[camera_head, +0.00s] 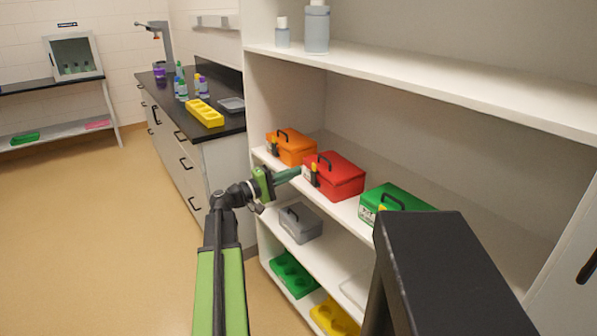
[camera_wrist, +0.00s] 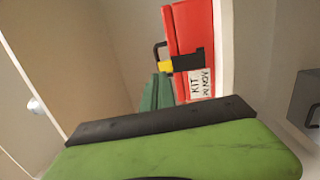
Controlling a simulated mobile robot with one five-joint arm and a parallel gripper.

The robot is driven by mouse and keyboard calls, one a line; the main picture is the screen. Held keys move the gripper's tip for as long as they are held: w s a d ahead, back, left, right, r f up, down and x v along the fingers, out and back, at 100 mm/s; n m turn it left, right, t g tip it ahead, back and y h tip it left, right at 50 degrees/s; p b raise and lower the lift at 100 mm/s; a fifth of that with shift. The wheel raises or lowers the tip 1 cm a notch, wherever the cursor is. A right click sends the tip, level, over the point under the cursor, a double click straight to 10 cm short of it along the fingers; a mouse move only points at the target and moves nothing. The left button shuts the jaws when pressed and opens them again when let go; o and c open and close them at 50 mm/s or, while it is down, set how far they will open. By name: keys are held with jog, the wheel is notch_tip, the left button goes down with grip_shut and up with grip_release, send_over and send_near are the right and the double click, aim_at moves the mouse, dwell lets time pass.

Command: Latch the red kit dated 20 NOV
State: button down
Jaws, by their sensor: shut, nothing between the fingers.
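The red kit (camera_head: 345,182) stands on the middle shelf with its lid down and its black handle on top. Its front latch (camera_head: 314,174) is black with a yellow end at the lid side. In the wrist view the red kit (camera_wrist: 190,20) appears turned sideways, with the latch (camera_wrist: 187,61) and a white label (camera_wrist: 200,83) reading KIT and NOV; the day number is unclear. My gripper (camera_head: 297,172) is shut and empty, its teal fingers just left of the kit's front. In the wrist view the fingers (camera_wrist: 157,92) sit close to the latch; contact cannot be told.
An orange kit (camera_head: 291,148) stands left of the red one, a green kit (camera_head: 395,199) right. A grey box (camera_head: 300,222) is on the shelf below. The upper shelf (camera_head: 420,80) overhangs the kits. Open floor (camera_head: 100,240) lies to the left.

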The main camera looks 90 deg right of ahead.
jog(key=r+v, duration=0.1)
jog(key=v, duration=1)
jog(key=shift+w+r, duration=0.3)
jog(key=shift+w, duration=0.05)
